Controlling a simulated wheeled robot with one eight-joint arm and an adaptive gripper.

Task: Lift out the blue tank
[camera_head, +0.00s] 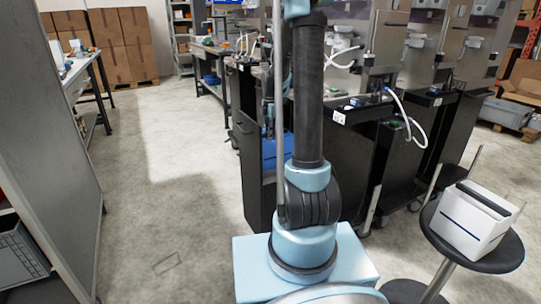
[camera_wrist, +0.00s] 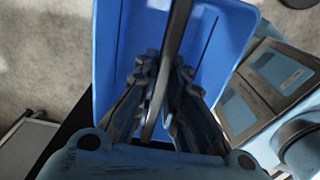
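The blue tank (camera_head: 268,150) shows in the head view low in the open front of a black dispenser cabinet, partly hidden behind my arm. In the wrist view the tank (camera_wrist: 115,45) fills the upper middle, with a dark, narrow handle bar (camera_wrist: 180,25) running across it. My gripper (camera_wrist: 167,72) has its two fingers close together on either side of this bar, and they look closed on it. Contact at the pads is partly hidden. In the head view my gripper is hidden.
A round black stool (camera_head: 500,257) at the right holds a white box (camera_head: 468,222) with a blue stripe. More black dispenser cabinets (camera_head: 405,150) stand in a row to the right. A grey panel (camera_head: 50,120) stands at the left. The floor (camera_head: 160,200) between is clear.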

